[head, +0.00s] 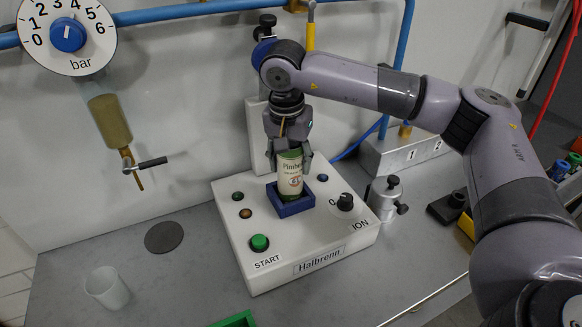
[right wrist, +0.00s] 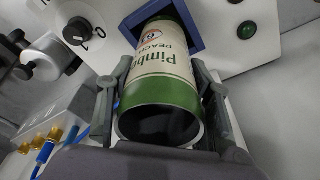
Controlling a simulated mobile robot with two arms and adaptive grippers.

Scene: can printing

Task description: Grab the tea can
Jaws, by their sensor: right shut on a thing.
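The tea can (head: 289,174) is cream and green with a "Pimbo..." label. It stands upright in the blue square holder (head: 291,206) on top of the white Halbrenn machine (head: 315,257). My right gripper (head: 288,150) comes from above and is shut on the can's upper part. In the right wrist view the can (right wrist: 162,72) lies between the two grey fingers, with its dark, open-looking end towards the camera and its other end at the blue holder (right wrist: 190,22). My left gripper is not in view.
The machine carries a green START button (head: 260,243) and a black ION knob (head: 345,202). A metal cylinder (head: 384,197) stands close to its right. A clear cup (head: 106,288) stands at the left. A pressure gauge (head: 68,37) and blue pipes line the wall.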

